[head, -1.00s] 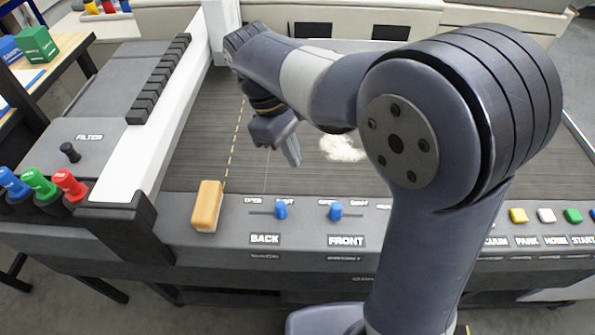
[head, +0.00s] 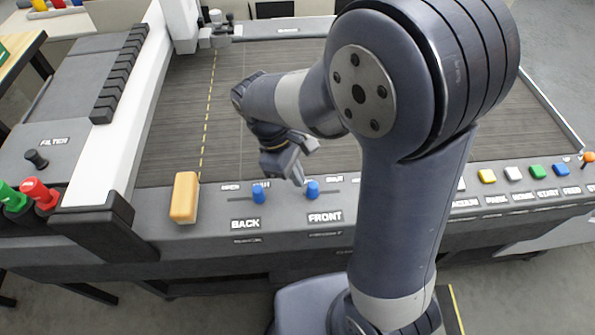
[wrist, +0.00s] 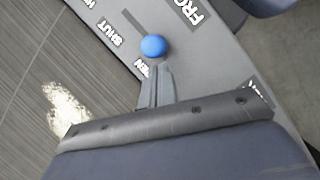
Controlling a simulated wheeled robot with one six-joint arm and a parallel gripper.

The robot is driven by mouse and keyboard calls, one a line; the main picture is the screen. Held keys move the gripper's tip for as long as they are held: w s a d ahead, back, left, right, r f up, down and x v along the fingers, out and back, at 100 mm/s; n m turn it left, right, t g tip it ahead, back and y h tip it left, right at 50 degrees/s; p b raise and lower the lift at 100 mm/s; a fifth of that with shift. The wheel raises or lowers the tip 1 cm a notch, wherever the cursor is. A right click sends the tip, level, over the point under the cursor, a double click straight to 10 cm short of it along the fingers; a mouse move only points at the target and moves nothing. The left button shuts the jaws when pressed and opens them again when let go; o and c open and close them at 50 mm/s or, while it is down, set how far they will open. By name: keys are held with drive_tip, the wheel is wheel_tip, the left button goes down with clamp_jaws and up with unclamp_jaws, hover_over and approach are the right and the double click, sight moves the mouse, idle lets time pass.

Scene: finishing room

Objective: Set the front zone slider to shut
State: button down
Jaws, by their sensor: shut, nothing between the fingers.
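The front zone slider's blue knob (head: 313,189) stands on the front panel above the FRONT label (head: 325,217). It sits at the left end of its slot, at the OPEN side; the slot runs on to the right. In the wrist view the knob (wrist: 153,46) is beside the OPEN lettering, with SHUT (wrist: 115,36) further along the slot. My gripper (head: 298,181) is shut and empty, low over the panel just left of the knob. In the wrist view its fingertips (wrist: 157,70) are close to the knob; whether they touch I cannot tell.
The back slider's blue knob (head: 259,194) is at the right end of its slot, left of my gripper. An orange block (head: 184,197) stands further left on the panel. Colored buttons (head: 513,173) line the right. The dark bed (head: 190,120) lies behind.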

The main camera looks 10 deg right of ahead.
drive_tip(key=shift+d, duration=0.1)
drive_tip(key=shift+s+d+p, duration=0.15)
drive_tip(key=shift+d+p, duration=0.2)
drive_tip(key=shift+d, duration=2.5)
